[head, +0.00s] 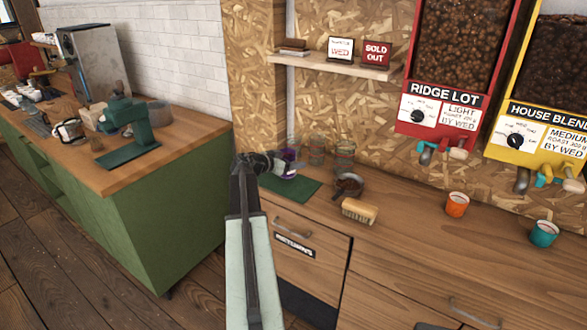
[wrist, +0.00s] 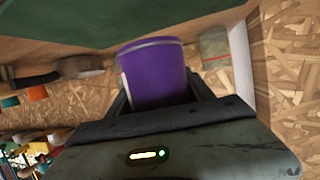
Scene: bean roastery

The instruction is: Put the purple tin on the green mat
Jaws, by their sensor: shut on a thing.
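The purple tin (wrist: 155,75) is between the fingers of my gripper (wrist: 158,95) in the wrist view, and the gripper is shut on it. In the head view, the purple tin (head: 286,158) shows only partly beyond my gripper (head: 275,162), which hides the rest. The green mat (head: 296,189) lies flat on the wooden counter, just below the tin in the picture. The mat (wrist: 90,18) also fills the top of the wrist view. I cannot tell whether the tin touches the mat or is held above it.
Clear glass jars (head: 343,155) stand behind the mat by the wall. A dark pan (head: 348,186) and a wooden brush (head: 360,211) are right of it. An orange cup (head: 457,205) and a teal cup (head: 543,233) stand further right. The counter between brush and cups is clear.

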